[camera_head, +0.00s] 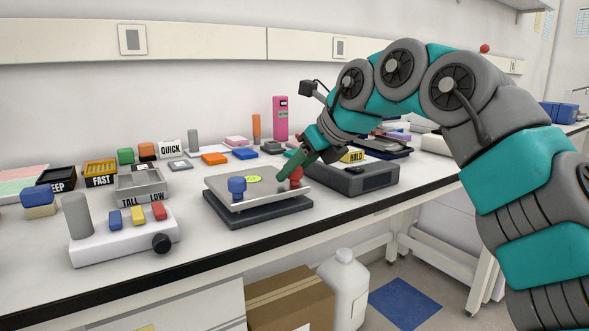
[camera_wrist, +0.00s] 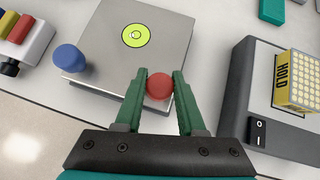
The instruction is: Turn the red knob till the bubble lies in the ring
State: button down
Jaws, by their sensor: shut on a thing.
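The red knob (camera_head: 296,175) stands at the right corner of a tilting metal plate (camera_head: 262,201). In the wrist view the red knob (camera_wrist: 159,85) sits between the two green fingers of my gripper (camera_wrist: 160,78), which is shut on it. In the head view my gripper (camera_head: 293,167) comes down on the knob from above. A blue knob (camera_head: 237,187) stands at the plate's left corner. A round yellow-green level (camera_wrist: 136,36) with a dark ring lies on the plate; a small pale bubble shows near its middle, too small to place exactly against the ring.
A grey block device (camera_head: 352,180) marked HOLD stands close to the right of the plate. A white box with coloured buttons and a black dial (camera_head: 125,236) stands to the left. The bench's front edge (camera_head: 270,238) runs just before the plate.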

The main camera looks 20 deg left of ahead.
jog(key=shift+a+r+n+g, duration=0.1)
jog(key=shift+n+g, duration=0.4)
jog(key=shift+n, duration=0.2)
jog(key=shift+n+y, duration=0.3)
jog(key=shift+n+g, duration=0.5)
jog(key=shift+g, duration=0.1)
jog(key=c, duration=0.5)
grip_release()
